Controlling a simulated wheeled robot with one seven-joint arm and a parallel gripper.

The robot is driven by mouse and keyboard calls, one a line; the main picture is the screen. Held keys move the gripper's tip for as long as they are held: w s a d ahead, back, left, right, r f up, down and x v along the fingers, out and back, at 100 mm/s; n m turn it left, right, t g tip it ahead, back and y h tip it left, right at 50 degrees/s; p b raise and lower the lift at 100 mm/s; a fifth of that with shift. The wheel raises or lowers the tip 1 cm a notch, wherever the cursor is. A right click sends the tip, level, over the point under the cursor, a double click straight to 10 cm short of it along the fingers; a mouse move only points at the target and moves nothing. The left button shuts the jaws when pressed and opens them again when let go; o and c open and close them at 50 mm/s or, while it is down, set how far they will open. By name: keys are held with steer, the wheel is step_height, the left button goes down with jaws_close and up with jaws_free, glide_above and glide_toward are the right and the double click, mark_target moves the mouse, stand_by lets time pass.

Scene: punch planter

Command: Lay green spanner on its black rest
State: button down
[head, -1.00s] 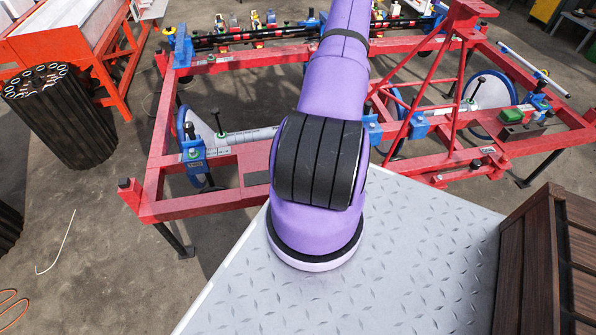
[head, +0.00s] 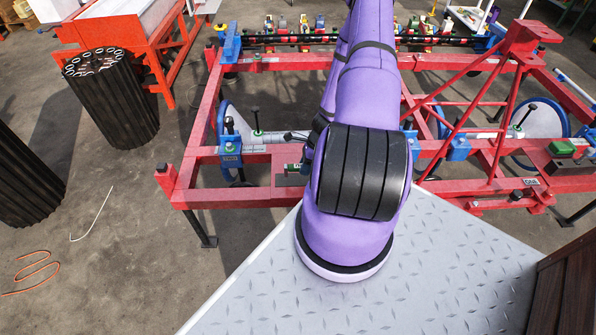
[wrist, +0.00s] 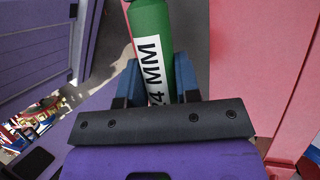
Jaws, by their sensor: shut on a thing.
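The spanner's far end runs out of the top of the wrist view. In the head view my purple arm hides most of the gripper. A small green and white piece, perhaps the spanner, shows left of the arm over the red frame's near beam. I cannot make out the black rest for certain.
The red frame (head: 235,201) with blue clamps and discs stands ahead. A grey tread-plate surface (head: 430,270) lies in front, with a brown wooden box (head: 570,285) at right. Black ribbed bins (head: 113,100) stand left. A pink-red surface (wrist: 250,60) is close beside the spanner.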

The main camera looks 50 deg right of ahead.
mark_target(297, 167)
steer(key=shift+w+a, duration=0.25)
steer(key=shift+w, duration=0.3)
steer(key=shift+w+a+f, duration=0.4)
steer(key=shift+w+f, duration=0.15)
steer(key=shift+w, duration=0.25)
steer(key=shift+d+f, duration=0.1)
steer(key=shift+f, duration=1.1)
steer(key=c, duration=0.8)
jaws_free()
steer(key=shift+f, duration=0.1)
